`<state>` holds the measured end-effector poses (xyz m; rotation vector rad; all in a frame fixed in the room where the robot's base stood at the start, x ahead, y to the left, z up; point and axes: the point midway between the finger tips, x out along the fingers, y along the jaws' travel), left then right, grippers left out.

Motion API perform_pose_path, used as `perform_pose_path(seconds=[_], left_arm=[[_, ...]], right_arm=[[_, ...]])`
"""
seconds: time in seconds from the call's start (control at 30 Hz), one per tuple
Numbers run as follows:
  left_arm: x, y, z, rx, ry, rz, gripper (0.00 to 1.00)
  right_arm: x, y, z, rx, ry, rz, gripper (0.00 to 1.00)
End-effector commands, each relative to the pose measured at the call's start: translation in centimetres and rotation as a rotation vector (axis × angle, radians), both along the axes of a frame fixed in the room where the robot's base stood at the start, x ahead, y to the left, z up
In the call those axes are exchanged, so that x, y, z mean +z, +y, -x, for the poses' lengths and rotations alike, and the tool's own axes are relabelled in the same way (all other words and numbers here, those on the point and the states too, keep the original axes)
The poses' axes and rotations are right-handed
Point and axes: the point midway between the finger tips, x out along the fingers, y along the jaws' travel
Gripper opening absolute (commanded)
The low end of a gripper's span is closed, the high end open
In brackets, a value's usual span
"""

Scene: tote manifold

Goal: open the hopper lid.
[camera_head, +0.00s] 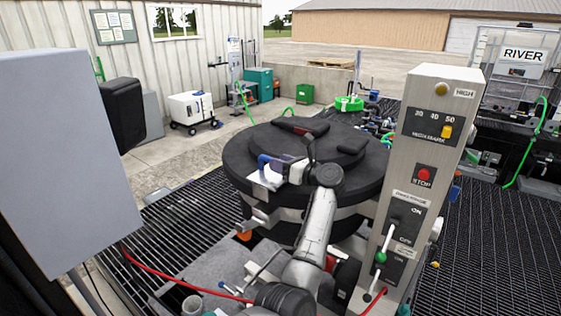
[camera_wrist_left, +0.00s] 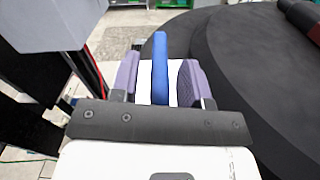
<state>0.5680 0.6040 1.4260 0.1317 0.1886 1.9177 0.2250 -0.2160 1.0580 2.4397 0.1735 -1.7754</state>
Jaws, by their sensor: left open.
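The hopper lid (camera_head: 357,176) is a wide, round, black disc in the middle of the head view, lying flat and shut on the hopper. A dark bar with a red part (camera_head: 294,128) lies across its top. My left gripper (camera_head: 276,164) is at the lid's near left rim. In the left wrist view its two purple-padded fingers are open, one on each side of an upright blue lever (camera_wrist_left: 160,62). I cannot tell whether either finger touches it. The black lid fills the right of that view. My right gripper is not in view.
A grey control post (camera_head: 425,150) with a red stop button stands close on the right. A large grey box (camera_head: 60,140) stands at the left. A white wheeled unit (camera_head: 192,108) is farther back. Dark grating surrounds the hopper, and a red hose (camera_head: 165,272) crosses the foreground.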

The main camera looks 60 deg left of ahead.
Motion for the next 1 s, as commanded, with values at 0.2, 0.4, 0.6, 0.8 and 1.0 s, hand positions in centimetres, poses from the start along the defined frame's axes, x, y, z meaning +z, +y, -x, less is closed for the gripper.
perform_pose_path(seconds=[0.2,0.4,0.6,0.8,1.0], left_arm=[[-0.04,0.29,0.11,0.000,0.000,0.000,0.42],[-0.05,0.27,0.10,0.000,0.000,0.000,0.37],[-0.04,0.25,0.09,0.000,0.000,0.000,0.18],[0.02,0.23,0.12,0.001,-0.001,-0.001,0.00],[0.09,0.22,0.14,0.002,-0.001,-0.001,0.00]], right_arm=[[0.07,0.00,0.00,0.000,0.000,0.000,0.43],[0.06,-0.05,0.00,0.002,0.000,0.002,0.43],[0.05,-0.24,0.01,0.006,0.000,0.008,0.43],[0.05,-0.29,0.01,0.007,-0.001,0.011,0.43],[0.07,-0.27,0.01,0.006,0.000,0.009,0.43]])
